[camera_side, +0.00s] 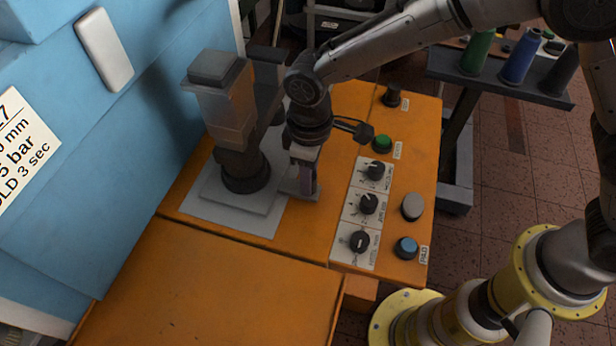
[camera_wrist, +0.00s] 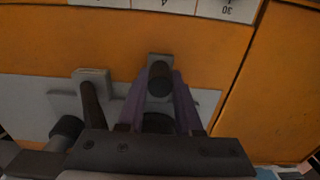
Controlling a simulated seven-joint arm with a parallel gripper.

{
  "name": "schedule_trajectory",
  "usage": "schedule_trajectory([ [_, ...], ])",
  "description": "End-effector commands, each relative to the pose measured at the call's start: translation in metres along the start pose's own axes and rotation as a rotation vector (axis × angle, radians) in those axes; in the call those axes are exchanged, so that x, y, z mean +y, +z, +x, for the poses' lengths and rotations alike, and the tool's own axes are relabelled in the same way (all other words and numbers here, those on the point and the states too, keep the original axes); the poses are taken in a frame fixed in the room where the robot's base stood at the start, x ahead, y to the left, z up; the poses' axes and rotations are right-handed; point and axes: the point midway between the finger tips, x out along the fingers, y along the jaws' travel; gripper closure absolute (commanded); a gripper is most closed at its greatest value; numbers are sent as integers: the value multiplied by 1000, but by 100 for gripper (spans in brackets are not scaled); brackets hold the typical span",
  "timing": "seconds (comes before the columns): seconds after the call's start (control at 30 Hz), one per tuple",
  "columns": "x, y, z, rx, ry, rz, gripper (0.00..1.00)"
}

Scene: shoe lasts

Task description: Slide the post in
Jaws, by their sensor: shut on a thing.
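My gripper (camera_side: 306,182) points down beside the grey plate, its purple fingers low over the orange bench. In the wrist view the purple fingers (camera_wrist: 160,100) are shut on a short dark cylindrical post (camera_wrist: 160,80), whose rounded end faces the camera. A small grey block (camera_wrist: 159,58) shows just past the post. I cannot tell whether the post is inside it or only in front of it. In the side view the fingers and wrist mostly hide the post. A grey and brown upright fixture (camera_side: 222,110) with a dark round foot stands left of my gripper.
The fixture stands on a grey plate (camera_side: 260,222) on the orange bench (camera_side: 220,285). Right of my gripper are black dials (camera_side: 368,203) and a green button (camera_side: 382,144). A blue cabinet (camera_side: 130,190) stands close on the left. The front bench surface is clear.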

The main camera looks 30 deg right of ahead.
Motion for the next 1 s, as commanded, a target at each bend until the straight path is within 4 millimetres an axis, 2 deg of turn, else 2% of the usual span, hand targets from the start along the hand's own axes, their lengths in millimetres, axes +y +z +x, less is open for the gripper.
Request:
schedule_trajectory([
  [0.03,12,0,-1,3,4,7,100],
  [0.6,136,0,-2,5,7,8,100],
  [0.8,163,0,-2,3,6,5,100],
  [1.0,175,0,-3,3,6,3,100],
])
